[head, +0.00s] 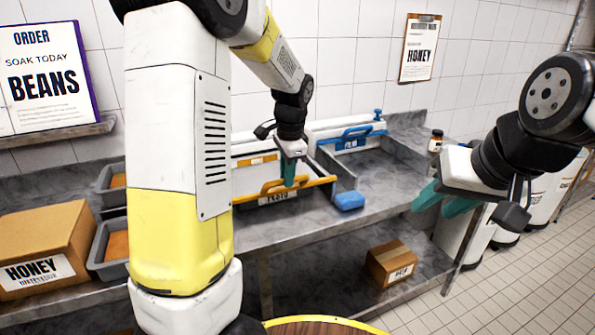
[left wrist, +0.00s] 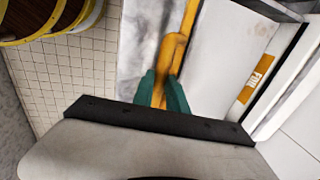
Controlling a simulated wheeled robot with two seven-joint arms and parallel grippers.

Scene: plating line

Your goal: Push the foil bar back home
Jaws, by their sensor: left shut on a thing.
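The foil bar (head: 318,183) is an orange bar with a raised handle along the front of a white dispenser on the steel counter. My left gripper (head: 289,178) reaches down to it from above, with its teal fingers at the handle. In the left wrist view the orange handle (left wrist: 174,50) runs between the teal fingers (left wrist: 163,92), which are shut on it. The fingers hide part of the handle. My right gripper (head: 445,202) is open and empty, in front of the counter at the right.
A blue-handled dispenser (head: 357,137) stands behind to the right. A honey carton (head: 40,250) and grey trays (head: 108,262) are at the left. A small carton (head: 396,262) sits on the lower shelf.

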